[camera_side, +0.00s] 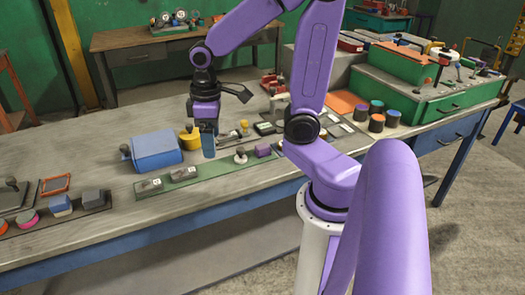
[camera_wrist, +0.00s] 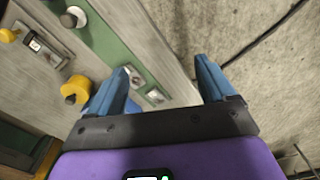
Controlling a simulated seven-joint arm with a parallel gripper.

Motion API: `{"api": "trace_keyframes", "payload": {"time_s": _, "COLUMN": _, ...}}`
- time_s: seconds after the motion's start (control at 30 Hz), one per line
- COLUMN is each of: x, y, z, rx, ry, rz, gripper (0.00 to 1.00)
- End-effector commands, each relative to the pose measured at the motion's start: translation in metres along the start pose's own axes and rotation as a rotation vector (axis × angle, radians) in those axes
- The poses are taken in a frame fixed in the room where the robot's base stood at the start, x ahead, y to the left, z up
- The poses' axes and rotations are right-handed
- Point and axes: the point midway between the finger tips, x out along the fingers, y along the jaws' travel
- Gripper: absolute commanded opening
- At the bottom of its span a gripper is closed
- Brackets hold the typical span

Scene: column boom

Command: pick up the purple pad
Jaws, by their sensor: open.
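A small purple block (camera_side: 263,151), which looks like the purple pad, sits at the right part of a green strip (camera_side: 215,177) on the workbench. I cannot make it out in the wrist view. My gripper (camera_side: 208,145) points down above the bench, to the left of the purple block and apart from it. In the wrist view my gripper (camera_wrist: 163,85) shows two blue fingers spread wide with nothing between them. Below the gap are the bench edge and the floor.
A blue box (camera_side: 156,151) and a yellow cylinder (camera_side: 190,138) stand close to my gripper. A white knob (camera_side: 240,155) and grey blocks (camera_side: 183,173) are on the green strip. Colored cylinders (camera_side: 377,122) stand at the right. The front bench strip is clear.

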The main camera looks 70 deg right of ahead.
Motion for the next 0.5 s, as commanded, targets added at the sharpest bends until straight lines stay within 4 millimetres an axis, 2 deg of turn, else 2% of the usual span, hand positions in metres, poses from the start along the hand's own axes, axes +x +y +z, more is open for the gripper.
{"api": "trace_keyframes", "payload": {"time_s": 0.23, "x": 0.001, "y": 0.052, "z": -0.006, "rx": 0.229, "ry": -0.005, "rz": 0.004, "gripper": 0.83}}
{"api": "trace_keyframes", "payload": {"time_s": 0.5, "x": 0.003, "y": 0.106, "z": 0.005, "rx": 0.472, "ry": -0.009, "rz": 0.007, "gripper": 0.83}}
